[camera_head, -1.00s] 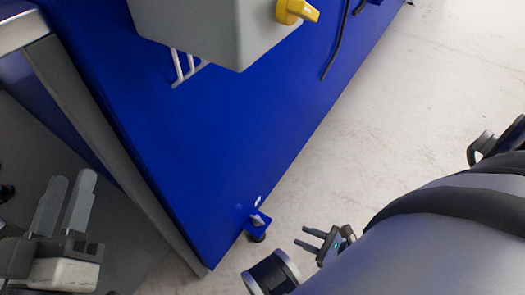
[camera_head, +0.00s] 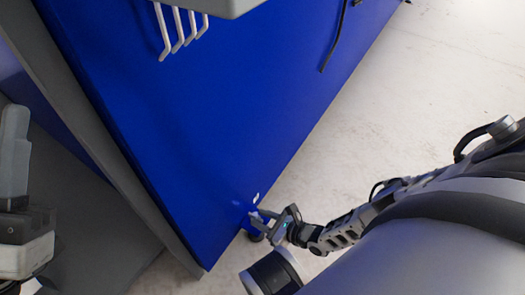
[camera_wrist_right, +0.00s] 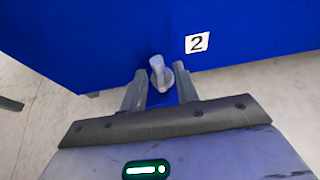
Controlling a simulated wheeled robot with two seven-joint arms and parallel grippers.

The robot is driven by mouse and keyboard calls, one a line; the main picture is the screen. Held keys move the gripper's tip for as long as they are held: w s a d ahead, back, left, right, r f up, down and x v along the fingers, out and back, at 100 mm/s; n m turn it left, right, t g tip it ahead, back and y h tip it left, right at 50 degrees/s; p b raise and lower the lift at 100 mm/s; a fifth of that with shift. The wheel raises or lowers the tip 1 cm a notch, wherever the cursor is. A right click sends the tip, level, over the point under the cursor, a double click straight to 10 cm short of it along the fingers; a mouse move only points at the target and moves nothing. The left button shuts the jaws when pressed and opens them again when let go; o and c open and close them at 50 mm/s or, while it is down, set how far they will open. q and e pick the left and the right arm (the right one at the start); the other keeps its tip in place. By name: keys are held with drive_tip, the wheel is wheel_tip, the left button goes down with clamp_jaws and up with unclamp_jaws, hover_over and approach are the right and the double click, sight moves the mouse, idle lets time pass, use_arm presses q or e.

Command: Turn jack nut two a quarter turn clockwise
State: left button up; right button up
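Jack nut two is a pale grey metal piece (camera_wrist_right: 158,70) low on the blue panel, beside a white label with a black 2 (camera_wrist_right: 197,43). My right gripper (camera_wrist_right: 160,85) is open, with one finger on each side of the nut. A gap seems to show between the fingers and the nut; I cannot tell whether either touches it. In the head view my right gripper (camera_head: 260,220) is at the bottom corner of the blue panel and mostly hides the nut. My left gripper (camera_head: 14,150) is at the left edge, partly cut off, away from the nut.
The large blue panel (camera_head: 170,130) fills the middle of the head view, with a grey edge (camera_head: 100,150) on its left. A grey box (camera_head: 225,5) with white hooks (camera_head: 178,30) is at the top. Pale open floor (camera_head: 400,110) lies to the right.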

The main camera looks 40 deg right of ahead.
drive_tip(key=shift+w, duration=0.1)
clamp_jaws()
drive_tip(key=shift+a, duration=0.1)
drive_tip(key=shift+a+m, duration=0.1)
drive_tip(key=shift+m, duration=0.2)
drive_tip(key=shift+m+t+h, duration=0.3)
drive_tip(key=shift+m+h, duration=0.2)
drive_tip(key=shift+h, duration=0.3)
